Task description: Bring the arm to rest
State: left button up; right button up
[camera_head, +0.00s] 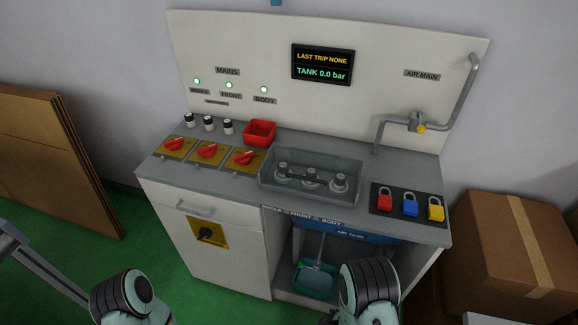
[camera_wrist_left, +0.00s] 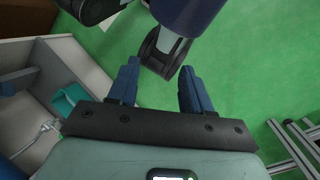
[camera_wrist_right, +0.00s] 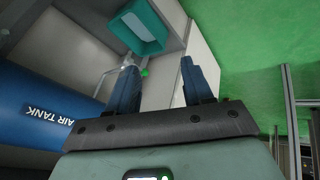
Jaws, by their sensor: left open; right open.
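My left arm (camera_head: 125,296) and right arm (camera_head: 368,288) show at the bottom of the head view, in front of the cabinet; their gripper jaws are not visible there. In the left wrist view my left gripper (camera_wrist_left: 158,72) is open, with nothing between its fingers. A dark part of my own body shows just beyond its fingertips, over the green floor. In the right wrist view my right gripper (camera_wrist_right: 158,70) is open and empty. It points toward the open lower bay, with the blue air tank (camera_wrist_right: 38,110) to its left and a teal bin (camera_wrist_right: 138,25) beyond the fingers.
The bench (camera_head: 215,175) carries red rotary switches (camera_head: 209,151), a red tray (camera_head: 260,133), a grey tray (camera_head: 310,181) and red, blue and yellow padlocks (camera_head: 410,205). A pipe valve (camera_head: 418,124) is behind. Green floor lies open.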

pick_arm(q)
notch_tip(320, 180, down, 7)
jog(key=w+t+b, duration=0.1)
jog(key=w+b, duration=0.2)
jog(key=b, duration=0.4)
pick_arm(e)
jog(key=s+f+m+g+y, duration=0.1)
jog(key=s+f+m+g, duration=0.25)
jog(key=s+m, duration=0.45)
jog(key=s+f+m+g+y, duration=0.15)
jog(key=s+f+m, duration=0.35)
jog(key=s, duration=0.5)
pick_arm(q)
notch_tip(320, 180, up, 14)
jog(key=s+g+p, duration=0.1)
jog(key=p, duration=1.3)
jog(key=shift+p, duration=0.3)
pick_arm(e)
notch_tip(320, 180, up, 14)
jog(key=s+g, duration=0.1)
jog(key=g, duration=0.1)
jog(key=shift+s+m, duration=0.2)
jog(key=shift+m, duration=0.2)
pick_arm(q)
jog(key=shift+s, duration=0.15)
pick_arm(e)
jog(key=shift+s+a, duration=0.1)
